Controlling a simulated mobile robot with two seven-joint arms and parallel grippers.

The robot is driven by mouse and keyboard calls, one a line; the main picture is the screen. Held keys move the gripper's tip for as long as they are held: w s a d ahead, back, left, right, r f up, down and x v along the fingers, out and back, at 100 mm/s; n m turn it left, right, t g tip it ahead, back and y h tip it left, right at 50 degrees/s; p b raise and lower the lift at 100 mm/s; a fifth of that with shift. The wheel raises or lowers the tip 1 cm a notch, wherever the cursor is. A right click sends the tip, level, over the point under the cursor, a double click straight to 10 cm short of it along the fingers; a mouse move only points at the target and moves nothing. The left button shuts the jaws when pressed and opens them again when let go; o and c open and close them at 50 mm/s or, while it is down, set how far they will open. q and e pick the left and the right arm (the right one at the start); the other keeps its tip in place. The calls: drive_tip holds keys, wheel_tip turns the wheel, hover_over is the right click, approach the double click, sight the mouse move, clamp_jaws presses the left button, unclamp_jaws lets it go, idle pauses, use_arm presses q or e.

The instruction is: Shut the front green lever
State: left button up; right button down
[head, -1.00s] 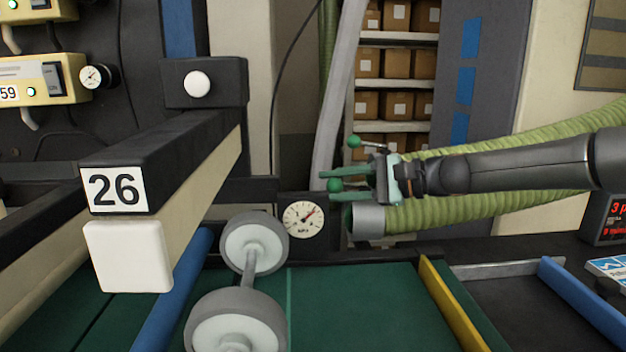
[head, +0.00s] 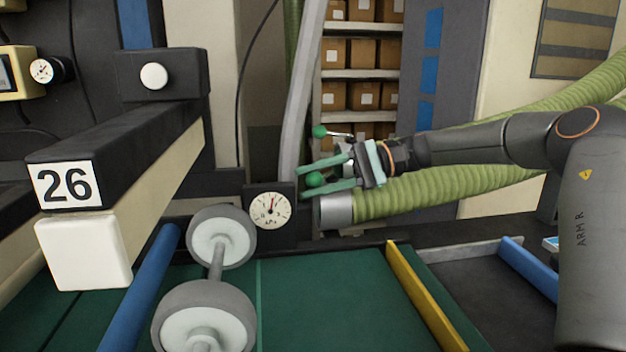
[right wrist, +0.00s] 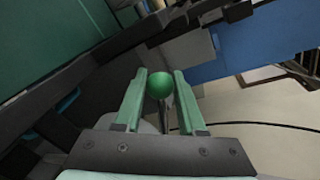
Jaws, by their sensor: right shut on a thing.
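The front green lever shows as a green ball knob (head: 315,179) just above the pipe end with the dial gauge beside it. My right gripper (head: 311,180) comes in from the right, its green fingers shut on this knob. In the right wrist view the knob (right wrist: 159,86) sits between the fingertips, its thin stem running down behind it. A second green knob (head: 320,131) stands above and behind, on a thin rod, apart from the fingers. The lever's base is hidden. My left gripper is not in view.
A round gauge (head: 270,210) sits left of the levers. A ribbed green hose (head: 440,189) runs below my right arm. A dark beam marked 26 (head: 120,140) and grey rollers (head: 208,315) stand at the left. Shelves of boxes (head: 360,95) are behind.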

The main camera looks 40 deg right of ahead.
drive_tip(key=c, duration=0.5)
unclamp_jaws()
drive_tip(key=b+v, duration=0.1)
drive_tip(key=v, duration=1)
drive_tip(key=shift+s+d, duration=0.1)
drive_tip(key=shift+d, duration=0.05)
drive_tip(key=shift+s+d+r, duration=0.15)
drive_tip(key=shift+s+d, duration=0.15)
drive_tip(key=shift+d, duration=0.15)
drive_tip(key=shift+c, duration=0.4)
